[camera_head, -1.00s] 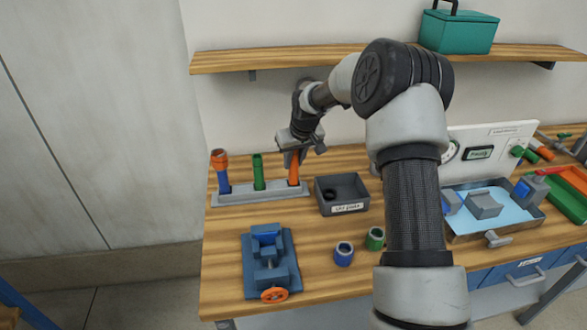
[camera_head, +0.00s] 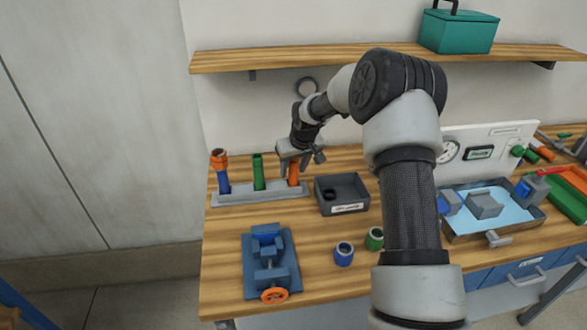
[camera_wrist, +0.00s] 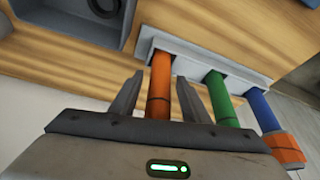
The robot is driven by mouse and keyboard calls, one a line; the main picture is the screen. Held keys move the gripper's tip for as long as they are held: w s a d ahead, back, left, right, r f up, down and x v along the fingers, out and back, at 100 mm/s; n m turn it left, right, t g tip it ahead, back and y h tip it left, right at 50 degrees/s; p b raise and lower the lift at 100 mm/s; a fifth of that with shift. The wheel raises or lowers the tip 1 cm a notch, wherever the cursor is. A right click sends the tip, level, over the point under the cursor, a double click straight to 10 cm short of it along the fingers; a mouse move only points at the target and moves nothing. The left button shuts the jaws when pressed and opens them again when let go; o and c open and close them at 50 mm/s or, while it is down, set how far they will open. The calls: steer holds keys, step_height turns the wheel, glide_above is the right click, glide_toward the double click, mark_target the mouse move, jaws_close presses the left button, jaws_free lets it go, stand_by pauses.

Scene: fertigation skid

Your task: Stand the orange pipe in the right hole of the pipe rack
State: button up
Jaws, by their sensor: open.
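The orange pipe (camera_head: 293,174) stands upright in the right hole of the grey pipe rack (camera_head: 240,195). In the wrist view the orange pipe (camera_wrist: 160,80) runs between the two fingers of my open gripper (camera_wrist: 158,95), with a gap on each side. Its lower end meets the rack (camera_wrist: 190,55); its upper end is hidden by my gripper. In the head view my gripper (camera_head: 294,157) covers the pipe's top. A green pipe (camera_head: 258,172) stands in the middle hole, and a blue pipe with an orange top (camera_head: 221,172) in the left one.
A dark grey bin (camera_head: 342,195) stands just right of the rack. A blue vise (camera_head: 270,262) sits in front, with blue (camera_head: 343,254) and green (camera_head: 375,238) fittings to its right. A wooden shelf (camera_head: 300,56) hangs above on the wall.

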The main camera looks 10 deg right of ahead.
steer(key=s+r+h, duration=0.1)
steer(key=s+r, duration=0.6)
steer(key=r, duration=0.3)
steer(key=s+r, duration=0.6)
steer(key=r, duration=0.4)
steer(key=s+r+m+p, duration=0.1)
steer(key=s+r+p, duration=0.1)
steer(key=s, duration=1.3)
steer(key=s+r+m+p, duration=0.1)
steer(key=s+r, duration=0.3)
steer(key=s, duration=1)
steer(key=shift+s+m+p, duration=0.3)
steer(key=shift+s+p, duration=0.05)
